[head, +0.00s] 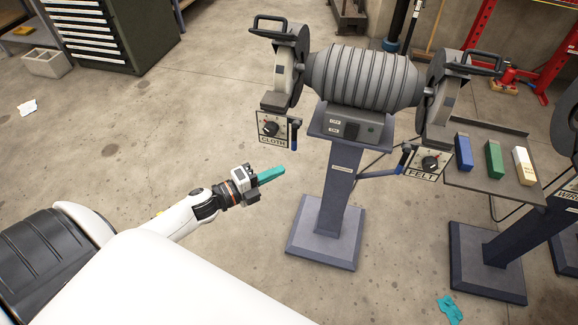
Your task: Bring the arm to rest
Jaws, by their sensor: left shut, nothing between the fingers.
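My left gripper (271,175) shows in the middle of the head view, with teal fingers pressed together and nothing between them. My left arm (184,217) reaches in from the lower left, white with a dark and orange-ringed wrist. The gripper is over open floor, apart from the grey double-ended bench machine (362,78) to its upper right.
The machine stands on a blue-grey pedestal (337,195) with a wide base. A shelf (490,186) at right carries blue, green and white blocks. A dark drawer cabinet (125,40) stands upper left.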

